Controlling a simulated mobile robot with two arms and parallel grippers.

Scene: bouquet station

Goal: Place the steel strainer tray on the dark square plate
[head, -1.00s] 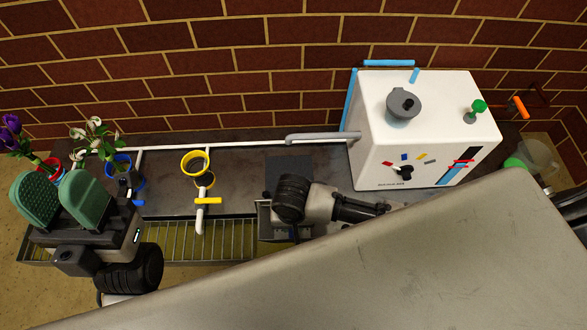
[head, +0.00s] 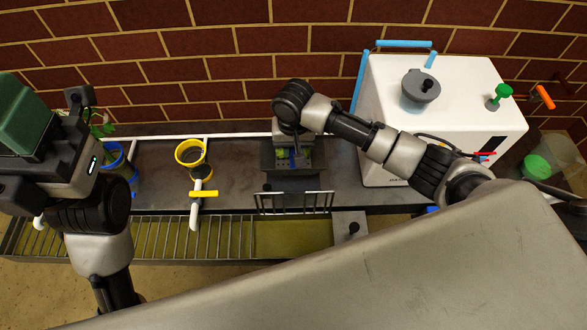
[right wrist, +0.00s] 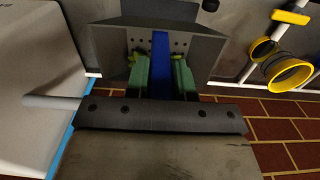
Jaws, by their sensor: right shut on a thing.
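The steel strainer tray (right wrist: 207,47) is a grey box with small holes in its wall. My right gripper (right wrist: 161,78) is shut on its blue middle strip (right wrist: 160,60), with a green fingertip on each side. In the head view the tray (head: 318,155) is under the right wrist, at the back of the counter. The dark square plate (head: 290,183) shows as a dark strip in front of the tray and at the top of the wrist view (right wrist: 150,10). The tray covers the rest; I cannot tell whether they touch. My left gripper (head: 22,115) is at the left edge, partly out of view.
The white machine (head: 430,105) with a grey knob stands right of the tray. A yellow ring (head: 190,152) on a white pipe is to the left. A wire rack (head: 150,235) and a metal drain trough run along the front. Flower pots are partly hidden behind my left arm.

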